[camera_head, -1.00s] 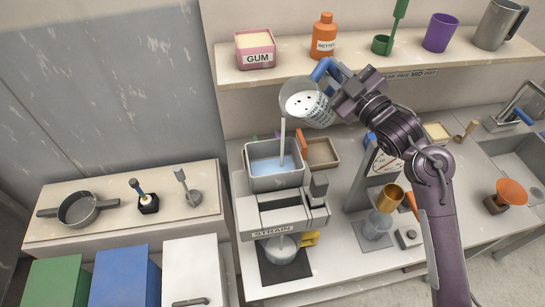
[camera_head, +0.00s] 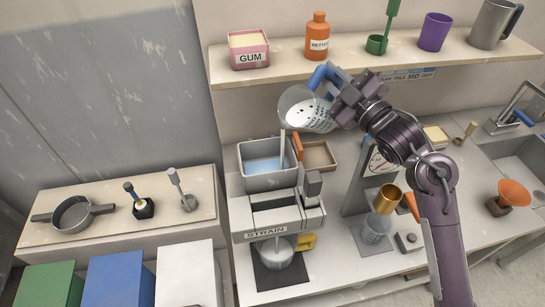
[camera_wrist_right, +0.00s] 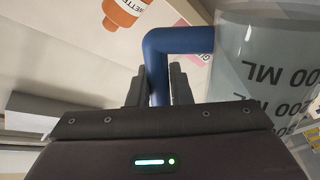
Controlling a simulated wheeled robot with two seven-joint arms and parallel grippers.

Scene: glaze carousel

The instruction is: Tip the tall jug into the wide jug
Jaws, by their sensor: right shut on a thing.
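A clear jug (camera_head: 296,100) with a blue handle (camera_head: 320,74) is tipped over to the left, above the grey basin. It has volume marks and white contents. My right gripper (camera_head: 338,92) is shut on the handle, also seen in the right wrist view (camera_wrist_right: 160,80). A pale stream (camera_head: 283,145) falls from the jug's lip into the open grey basin (camera_head: 268,181), which holds light-blue liquid. A clear jug (camera_head: 277,252) with a yellow handle (camera_head: 306,241) stands below the STRAIN unit, and a thin stream falls into it. My left gripper is not in view.
The basin sits on the STRAIN unit (camera_head: 266,234). A clear vessel (camera_head: 375,230) stands by a gold cup (camera_head: 386,198) to the right. The shelf (camera_head: 280,72) behind holds a GUM box (camera_head: 249,57) and an orange bottle (camera_head: 318,30). A tan tray (camera_head: 320,155) lies beside the basin.

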